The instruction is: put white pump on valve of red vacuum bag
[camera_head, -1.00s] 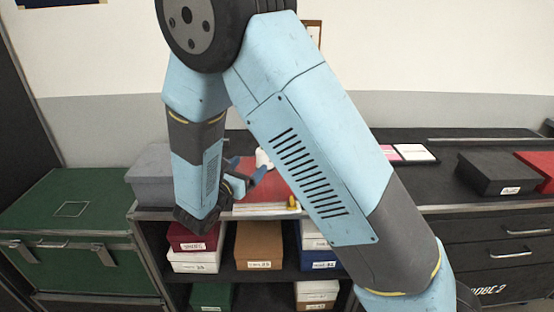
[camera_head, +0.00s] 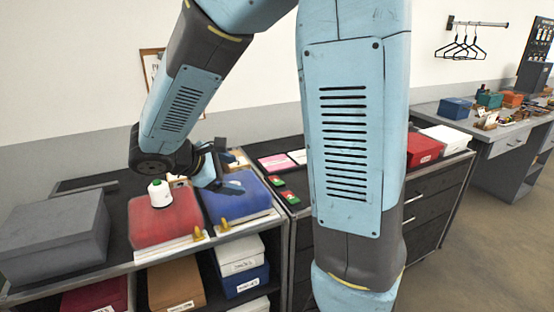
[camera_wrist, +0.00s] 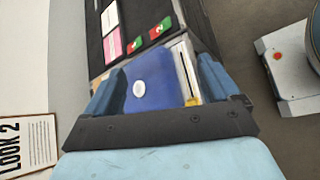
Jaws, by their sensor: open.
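The red vacuum bag (camera_head: 165,222) lies flat on the shelf top in the head view. The white pump (camera_head: 159,194) stands upright on the red bag, toward its far part. The pump hides what is under it, so I cannot see the red bag's valve. My gripper (camera_head: 230,165) is open and empty, to the right of the pump and apart from it, above the far part of a blue vacuum bag (camera_head: 240,200). In the wrist view, the blue bag (camera_wrist: 158,73) shows between my open fingers (camera_wrist: 162,68), with its bare white valve (camera_wrist: 139,88).
A grey box (camera_head: 55,235) stands left of the red bag. Yellow clips (camera_head: 225,225) sit at the bags' front edges. Red-and-green cards (camera_head: 284,189) and pink and white cards (camera_head: 276,161) lie on the black top to the right. A red box (camera_head: 423,148) stands farther right.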

